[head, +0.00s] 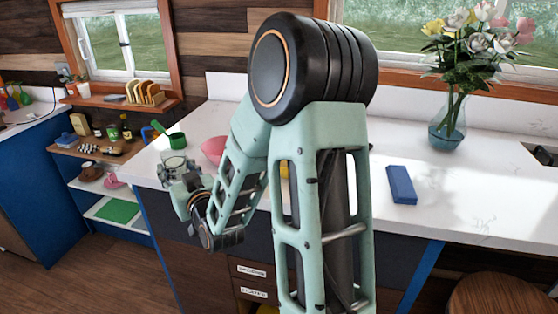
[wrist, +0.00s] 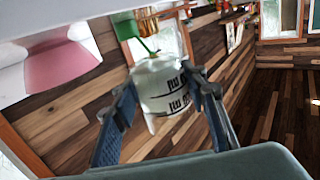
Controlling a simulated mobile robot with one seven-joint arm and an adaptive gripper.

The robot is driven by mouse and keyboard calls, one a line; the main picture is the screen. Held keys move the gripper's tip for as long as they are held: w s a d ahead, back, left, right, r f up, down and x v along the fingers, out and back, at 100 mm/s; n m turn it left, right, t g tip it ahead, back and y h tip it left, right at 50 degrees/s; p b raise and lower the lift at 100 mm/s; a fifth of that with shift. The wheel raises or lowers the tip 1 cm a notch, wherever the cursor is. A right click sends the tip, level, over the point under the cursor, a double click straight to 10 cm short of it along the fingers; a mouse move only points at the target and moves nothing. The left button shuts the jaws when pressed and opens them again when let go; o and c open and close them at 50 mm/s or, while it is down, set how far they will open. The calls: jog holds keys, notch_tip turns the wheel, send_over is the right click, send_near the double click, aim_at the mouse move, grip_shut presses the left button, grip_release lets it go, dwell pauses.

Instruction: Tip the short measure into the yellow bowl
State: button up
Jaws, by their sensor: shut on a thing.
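My gripper (wrist: 166,92) is shut on a pale measuring jug (wrist: 163,80) with black graduation marks, one finger on each side. In the head view the jug (head: 174,160) looks clear and roughly upright at the counter's left end, with my gripper (head: 180,178) just below it in the picture. I cannot tell whether it touches the counter, or what is in it.
A pink bowl (head: 212,150) stands right of the jug, partly behind my arm. A green scoop (head: 172,140) is close behind the jug. A blue block (head: 401,184) and a flower vase (head: 447,125) stand on the right of the white counter (head: 470,200), with clear room around the block.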

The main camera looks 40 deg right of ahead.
jog(key=d+b, duration=0.2)
jog(key=d+f+b, duration=0.1)
jog(key=d+b, duration=0.1)
jog(key=d, duration=0.1)
jog(key=d+f+b, duration=0.1)
jog(key=d+b, duration=0.2)
jog(key=shift+s, duration=0.4)
jog(key=shift+m+h, duration=0.3)
jog(key=shift+h, duration=0.5)
jog(key=s+d+b, duration=0.1)
jog(key=d, duration=0.1)
jog(key=s+d+f+b, duration=0.1)
jog(key=d+b, duration=0.1)
jog(key=d, duration=0.1)
jog(key=s+d+b, duration=0.1)
jog(key=d+b, duration=0.1)
jog(key=shift+d+f, duration=0.3)
jog(key=shift+f, duration=0.1)
jog(key=shift+s+d+b, duration=0.45)
jog(key=shift+d+b, duration=0.2)
jog(key=shift+d, duration=0.1)
